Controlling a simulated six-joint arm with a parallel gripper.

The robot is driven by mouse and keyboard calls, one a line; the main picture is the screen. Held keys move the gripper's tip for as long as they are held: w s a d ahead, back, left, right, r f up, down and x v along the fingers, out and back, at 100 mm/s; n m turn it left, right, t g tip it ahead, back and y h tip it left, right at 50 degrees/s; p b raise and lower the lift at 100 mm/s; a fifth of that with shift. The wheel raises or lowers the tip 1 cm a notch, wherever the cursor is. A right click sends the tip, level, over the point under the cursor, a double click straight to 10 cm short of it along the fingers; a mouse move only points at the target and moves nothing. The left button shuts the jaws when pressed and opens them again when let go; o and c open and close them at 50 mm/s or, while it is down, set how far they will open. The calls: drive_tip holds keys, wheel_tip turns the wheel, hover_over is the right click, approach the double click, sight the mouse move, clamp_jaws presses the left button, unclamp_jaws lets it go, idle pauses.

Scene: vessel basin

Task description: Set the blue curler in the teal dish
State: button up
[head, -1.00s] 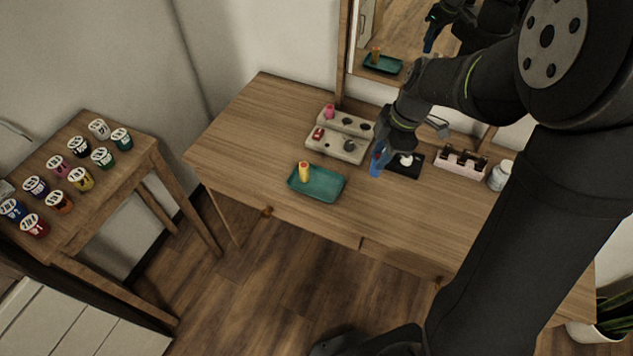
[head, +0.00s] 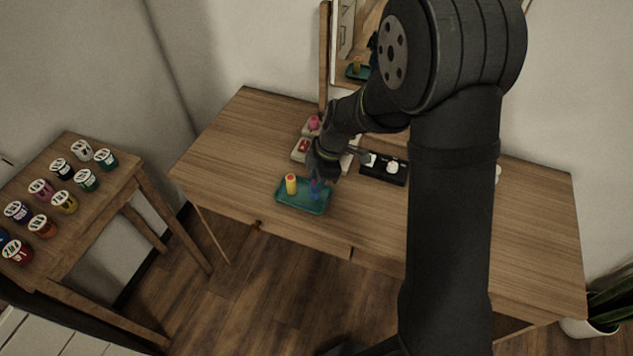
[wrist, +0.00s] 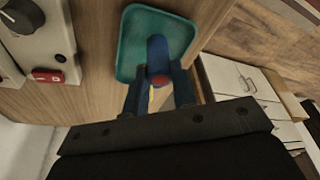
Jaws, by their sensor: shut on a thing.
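The teal dish (head: 297,203) lies near the front of the table. A yellow curler (head: 291,185) with a reddish top stands upright in its left part. My gripper (head: 319,178) is over the right part of the dish, shut on the blue curler (head: 314,191), which points down. In the wrist view the blue curler (wrist: 157,48) sits between the fingers, in front of the teal dish (wrist: 132,45). I cannot tell whether its lower end touches the dish floor. A little yellow shows between the fingers.
Behind the dish is a pale device with a red switch (head: 303,146), partly hidden by my arm. A black tray (head: 384,175) with white items lies to the right. A side table (head: 88,225) at left holds several labelled jars. The table's left part is clear.

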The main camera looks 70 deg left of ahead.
drive_tip(key=shift+f, duration=0.65)
drive_tip(key=shift+f, duration=0.15)
drive_tip(key=o, duration=1)
drive_tip(key=v, duration=1.2)
drive_tip(key=shift+s, duration=0.1)
